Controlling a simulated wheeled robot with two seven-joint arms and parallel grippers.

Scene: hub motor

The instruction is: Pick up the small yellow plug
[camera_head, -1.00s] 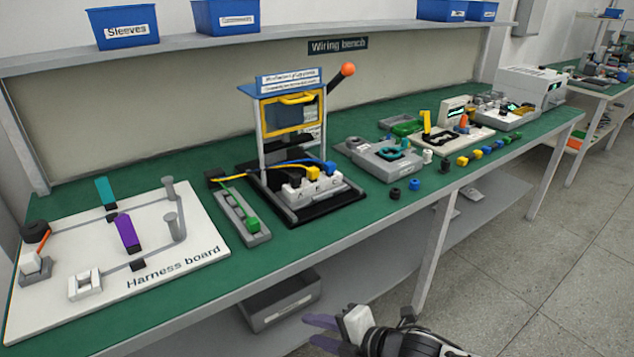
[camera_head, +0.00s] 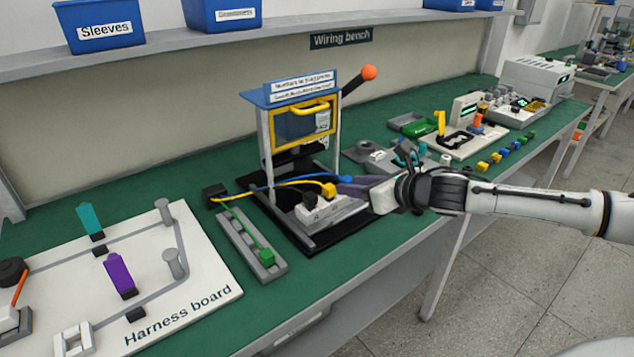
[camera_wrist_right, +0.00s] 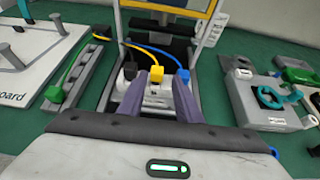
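A small yellow plug (camera_head: 329,191) sits on the end of a yellow cable at a white block (camera_head: 325,213) in the black press-like fixture. In the right wrist view, the yellow plug (camera_wrist_right: 156,73) shows between and just beyond my purple fingertips. My right gripper (camera_head: 350,188) reaches in from the right over the fixture. I cannot tell whether a finger touches the plug. My left gripper is in neither view.
A blue plug (camera_wrist_right: 183,76) sits close to the right fingertip. A green plug (camera_head: 267,257) lies in a grey tray at left. Small coloured pieces (camera_head: 497,157) line the bench at right, some yellow.

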